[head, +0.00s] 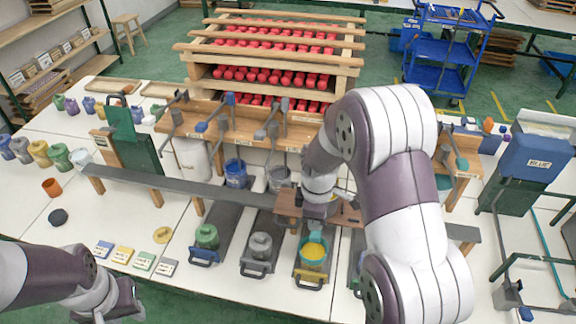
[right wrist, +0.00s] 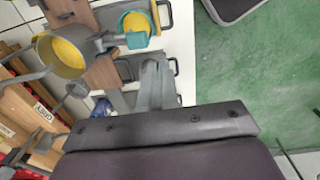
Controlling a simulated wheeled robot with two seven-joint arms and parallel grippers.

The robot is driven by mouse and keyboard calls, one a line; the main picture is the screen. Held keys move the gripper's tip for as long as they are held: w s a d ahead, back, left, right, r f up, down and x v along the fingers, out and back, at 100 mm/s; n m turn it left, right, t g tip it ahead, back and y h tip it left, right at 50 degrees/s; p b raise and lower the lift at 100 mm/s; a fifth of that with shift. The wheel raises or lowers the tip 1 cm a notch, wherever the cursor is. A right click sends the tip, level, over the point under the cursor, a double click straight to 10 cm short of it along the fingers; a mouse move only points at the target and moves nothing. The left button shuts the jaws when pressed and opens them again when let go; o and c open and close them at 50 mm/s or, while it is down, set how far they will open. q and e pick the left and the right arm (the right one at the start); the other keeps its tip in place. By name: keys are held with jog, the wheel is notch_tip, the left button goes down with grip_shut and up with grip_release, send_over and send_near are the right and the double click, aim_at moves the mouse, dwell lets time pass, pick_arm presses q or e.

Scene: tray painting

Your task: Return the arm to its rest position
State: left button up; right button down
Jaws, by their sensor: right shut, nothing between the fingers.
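My right arm (head: 400,190) reaches from the lower right over the table and bends down at the front bench. Its wrist (head: 320,188) is above the brown wooden bracket there, and its fingertips are hidden in the head view. In the right wrist view my right gripper (right wrist: 155,88) is shut and empty, close to a teal piece (right wrist: 137,40) and a pot with yellow paint (right wrist: 135,22). My left gripper (head: 105,308) is low at the left in front of the table, partly cut off, and its jaw opening is unclear.
A yellow paint pot (head: 313,252) and grey-lidded pot (head: 261,245) stand on dark slides at the table front. A grey rail (head: 160,182) crosses the bench. A rack of red items (head: 270,60) stands behind.

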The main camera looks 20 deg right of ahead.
jog(key=s+a+f+m+b, duration=0.1)
jog(key=s+a+m+b, duration=0.1)
jog(key=s+m, duration=0.3)
jog(key=s+a+m+t+b, duration=0.1)
jog(key=s+a+m+b, duration=0.2)
jog(key=s+m+b, duration=0.2)
jog(key=shift+s+f+m, duration=0.4)
jog(key=shift+s+m, duration=0.3)
jog(key=shift+s, duration=0.25)
jog(key=shift+s, duration=0.15)
